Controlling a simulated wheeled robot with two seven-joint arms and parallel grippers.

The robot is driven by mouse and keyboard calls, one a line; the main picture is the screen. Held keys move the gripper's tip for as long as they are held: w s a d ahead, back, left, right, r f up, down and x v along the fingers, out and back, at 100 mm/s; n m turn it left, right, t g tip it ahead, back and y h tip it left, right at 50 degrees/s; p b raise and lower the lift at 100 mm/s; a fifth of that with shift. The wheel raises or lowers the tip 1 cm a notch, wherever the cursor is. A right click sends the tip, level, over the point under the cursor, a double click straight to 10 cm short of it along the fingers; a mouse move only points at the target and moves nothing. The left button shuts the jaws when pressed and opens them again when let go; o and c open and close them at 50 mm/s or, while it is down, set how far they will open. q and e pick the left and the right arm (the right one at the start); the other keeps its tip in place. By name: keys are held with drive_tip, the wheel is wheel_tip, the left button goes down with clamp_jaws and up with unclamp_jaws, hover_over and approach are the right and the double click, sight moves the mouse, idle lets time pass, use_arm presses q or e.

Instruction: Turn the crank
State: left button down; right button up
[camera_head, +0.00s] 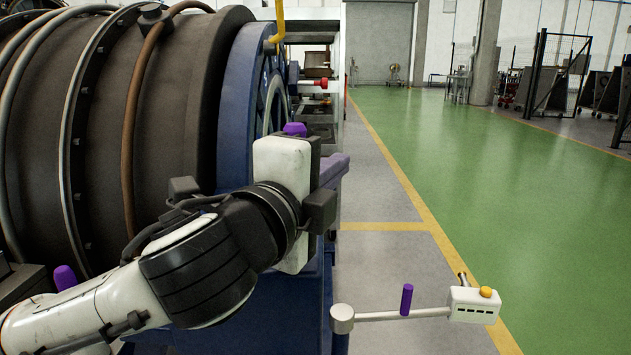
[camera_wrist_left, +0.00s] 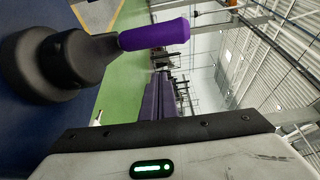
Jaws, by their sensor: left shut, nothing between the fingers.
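The crank shows in the left wrist view as a purple grip (camera_wrist_left: 155,35) on a dark arm with a round black hub (camera_wrist_left: 45,65), at the upper left. In the head view a small purple piece (camera_head: 294,129), apparently the crank's grip, rises just above my left gripper (camera_head: 316,180). My left gripper is in front of the engine's blue rim; its white body and dark parts hide most of the crank. It is shut and empty. My right gripper is not in view.
The dark engine casing (camera_head: 180,110) fills the left, with a blue ring (camera_head: 232,110) at its end. A post with a horizontal bar carries a purple handle (camera_head: 407,299) and a white box (camera_head: 473,304) at lower right. The green floor (camera_head: 480,170) beyond is clear.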

use_arm(q)
drive_tip(key=a, duration=0.1)
drive_tip(key=w+a, duration=0.1)
drive_tip(key=shift+w+a, duration=0.2)
drive_tip(key=shift+a, duration=0.55)
drive_tip(key=shift+w, duration=0.15)
drive_tip(key=shift+a+r, duration=0.1)
drive_tip(key=shift+a, duration=0.05)
